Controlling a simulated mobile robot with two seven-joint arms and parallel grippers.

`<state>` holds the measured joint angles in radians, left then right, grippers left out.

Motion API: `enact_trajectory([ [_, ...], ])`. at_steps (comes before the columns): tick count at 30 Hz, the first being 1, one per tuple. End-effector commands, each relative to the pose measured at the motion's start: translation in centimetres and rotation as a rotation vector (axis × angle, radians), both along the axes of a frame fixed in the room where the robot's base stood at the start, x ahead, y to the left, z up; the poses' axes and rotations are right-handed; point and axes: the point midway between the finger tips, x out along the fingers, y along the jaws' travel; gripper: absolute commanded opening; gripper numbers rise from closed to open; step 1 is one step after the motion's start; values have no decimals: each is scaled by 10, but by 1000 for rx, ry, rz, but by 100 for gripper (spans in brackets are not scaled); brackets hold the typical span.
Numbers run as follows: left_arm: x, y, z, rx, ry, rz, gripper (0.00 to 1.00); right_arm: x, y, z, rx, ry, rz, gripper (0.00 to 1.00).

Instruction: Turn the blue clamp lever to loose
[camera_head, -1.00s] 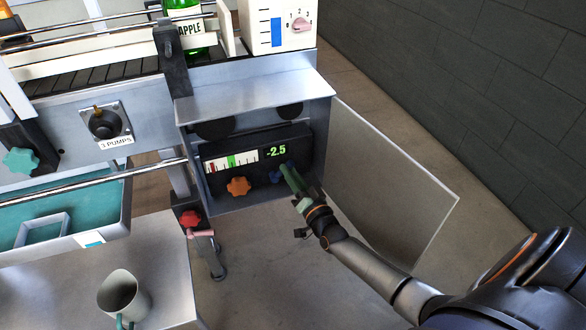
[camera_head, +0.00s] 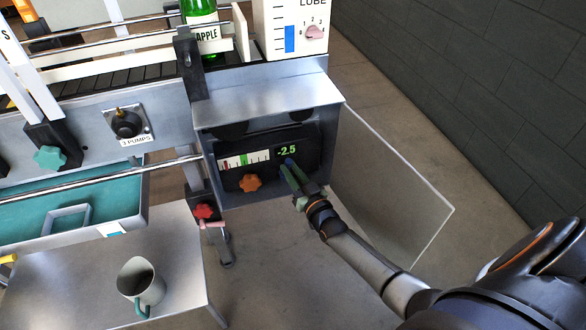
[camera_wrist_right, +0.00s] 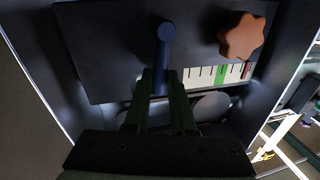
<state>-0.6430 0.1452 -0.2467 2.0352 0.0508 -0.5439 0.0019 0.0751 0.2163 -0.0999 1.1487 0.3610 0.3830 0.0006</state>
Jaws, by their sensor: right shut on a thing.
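The blue clamp lever (camera_head: 289,161) is on the dark panel in the open cabinet, just below the green "-2.5" readout (camera_head: 287,151). In the right wrist view the lever (camera_wrist_right: 164,52) shows a round blue end and a stem running down between my fingers. My right gripper (camera_head: 292,172) is shut on the lever, reaching in from the lower right. Its fingertips (camera_wrist_right: 160,80) hide the lower part of the stem. My left gripper is not in view.
An orange knob (camera_head: 250,183) and a gauge strip (camera_head: 244,159) sit left of the lever. The open cabinet door (camera_head: 390,190) stands close to the right of my arm.

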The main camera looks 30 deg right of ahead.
Motion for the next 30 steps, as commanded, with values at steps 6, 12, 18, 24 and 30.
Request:
enact_trajectory([
  [6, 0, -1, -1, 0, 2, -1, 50, 0, 1, -1, -8, 3, 1, 0],
  [12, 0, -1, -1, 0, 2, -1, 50, 0, 1, -1, -7, 3, 1, 0],
  [18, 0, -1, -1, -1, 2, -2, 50, 0, 1, -1, -6, 3, 0, 43],
  [24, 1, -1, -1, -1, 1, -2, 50, 0, 1, 0, -6, 2, 0, 53],
  [30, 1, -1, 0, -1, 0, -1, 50, -3, 1, 0, -6, 2, 0, 53],
])
